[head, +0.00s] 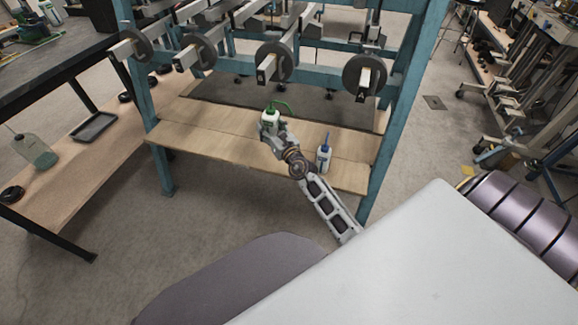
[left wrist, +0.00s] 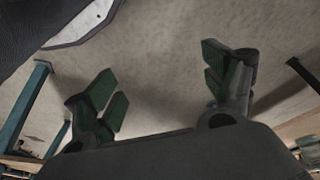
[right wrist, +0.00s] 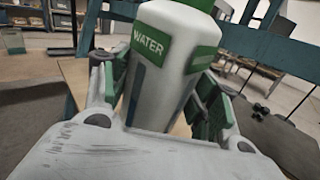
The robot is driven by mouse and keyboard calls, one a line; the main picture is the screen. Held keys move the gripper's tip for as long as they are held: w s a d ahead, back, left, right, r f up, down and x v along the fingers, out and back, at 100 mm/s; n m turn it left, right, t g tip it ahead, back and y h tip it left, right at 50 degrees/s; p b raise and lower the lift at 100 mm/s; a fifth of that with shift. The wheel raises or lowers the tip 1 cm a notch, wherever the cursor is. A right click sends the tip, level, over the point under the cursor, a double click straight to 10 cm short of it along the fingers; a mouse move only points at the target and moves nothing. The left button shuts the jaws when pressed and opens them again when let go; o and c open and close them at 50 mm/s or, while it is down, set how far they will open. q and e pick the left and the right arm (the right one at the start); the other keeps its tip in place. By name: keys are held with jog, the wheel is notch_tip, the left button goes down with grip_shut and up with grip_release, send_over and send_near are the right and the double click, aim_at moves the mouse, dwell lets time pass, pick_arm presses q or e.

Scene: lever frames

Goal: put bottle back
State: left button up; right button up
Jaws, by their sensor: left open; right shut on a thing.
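A white bottle with a green top and a green WATER label (right wrist: 170,60) stands nearly upright between the fingers of my right gripper (right wrist: 160,95), which is shut on it. In the head view the same bottle (head: 270,116) and my right gripper (head: 272,129) are over the wooden shelf (head: 215,135) of the blue frame. I cannot tell whether its base touches the shelf. A white bottle with a blue tip (head: 324,156) stands on the shelf to the right of my right arm. My left gripper (left wrist: 160,85) is open and empty above the floor; the head view does not show it.
Blue posts (head: 397,100) bound the shelf, and metal bars with round discs (head: 275,62) hang over its back. A side table (head: 70,165) at left holds a dark tray (head: 94,127) and a clear greenish bottle (head: 36,150). The shelf's left part is bare.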

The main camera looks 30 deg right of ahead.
pick_arm(q)
notch_tip(320, 180, up, 7)
jog(key=b, duration=0.6)
jog(key=shift+s+d+f, duration=0.15)
jog(key=shift+s+d, duration=0.1)
jog(key=shift+s, duration=0.15)
pick_arm(e)
jog(key=d+f, duration=0.8)
jog(key=shift+g+h, duration=0.3)
jog(key=shift+g, duration=0.1)
jog(key=shift+s, duration=0.1)
pick_arm(q)
jog(key=shift+f+t, duration=0.15)
jog(key=shift+t, duration=0.15)
notch_tip(320, 180, down, 7)
jog(key=w+d+t+h+b, duration=0.1)
jog(key=d+b, duration=0.1)
jog(key=b, duration=0.2)
jog(key=shift+d+h, duration=0.15)
jog(key=shift+h, duration=0.15)
pick_arm(e)
notch_tip(320, 180, down, 6)
jog(key=shift+r, duration=0.1)
pick_arm(q)
jog(key=shift+w, duration=0.1)
